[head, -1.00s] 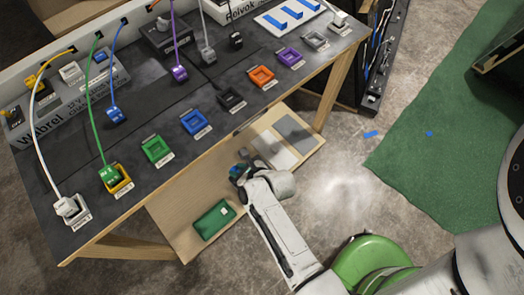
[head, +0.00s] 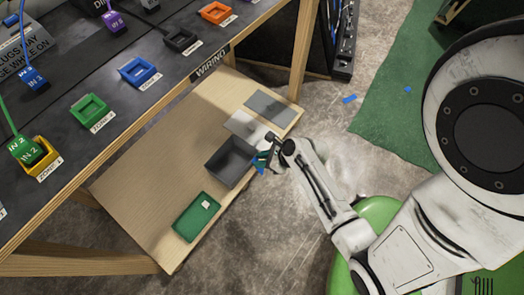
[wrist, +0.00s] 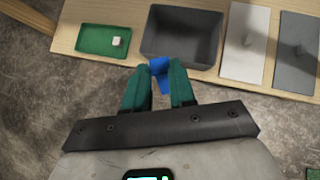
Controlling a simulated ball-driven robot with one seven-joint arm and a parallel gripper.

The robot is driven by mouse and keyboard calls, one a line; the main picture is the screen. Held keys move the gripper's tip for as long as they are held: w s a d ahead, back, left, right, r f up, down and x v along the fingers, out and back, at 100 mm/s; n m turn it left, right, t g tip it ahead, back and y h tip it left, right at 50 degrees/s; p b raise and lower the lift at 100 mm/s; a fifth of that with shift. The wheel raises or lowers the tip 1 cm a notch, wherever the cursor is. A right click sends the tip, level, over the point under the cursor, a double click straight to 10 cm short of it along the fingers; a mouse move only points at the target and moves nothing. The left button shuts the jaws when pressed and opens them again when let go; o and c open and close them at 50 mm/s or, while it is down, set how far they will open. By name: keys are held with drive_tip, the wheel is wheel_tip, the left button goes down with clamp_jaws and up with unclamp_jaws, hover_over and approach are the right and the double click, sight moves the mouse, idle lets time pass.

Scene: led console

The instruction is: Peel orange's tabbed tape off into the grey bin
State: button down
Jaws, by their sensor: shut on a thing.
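The grey bin (head: 218,171) sits on the low wooden shelf, and nothing shows inside it in the wrist view (wrist: 180,40). My gripper (head: 264,160), with dark green fingers, is just off the bin's right side in the head view. In the wrist view my gripper (wrist: 158,80) is in front of the bin's near wall, shut on a crumpled blue tape piece (wrist: 159,68). The tape shows only slightly in the head view. The orange socket (head: 215,12) is on the dark console at the top edge, with no blue tape visible on it.
A green tray (head: 197,217) with a white cube (head: 206,204) lies beside the bin. A white plate (wrist: 245,42) and a grey plate (wrist: 297,55) are on its other side. Blue scraps (head: 349,99) lie on the floor. The console table edge overhangs the shelf.

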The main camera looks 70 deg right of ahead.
drive_tip(key=w+d+f+b, duration=0.1)
drive_tip(key=w+d+b, duration=0.1)
drive_tip(key=w+b, duration=0.45)
drive_tip(key=w+d+f+b, duration=0.2)
drive_tip(key=w+b, duration=0.3)
drive_tip(key=w, duration=0.3)
wheel_tip(320, 180, down, 6)
drive_tip(key=b, duration=0.2)
idle(0.3)
drive_tip(key=shift+d, duration=0.1)
drive_tip(key=c, duration=0.8)
unclamp_jaws()
drive_tip(key=shift+c, duration=0.2)
drive_tip(key=p+v, duration=0.5)
drive_tip(key=v, duration=0.5)
drive_tip(key=shift+s+r, duration=0.2)
drive_tip(key=shift+r, duration=0.1)
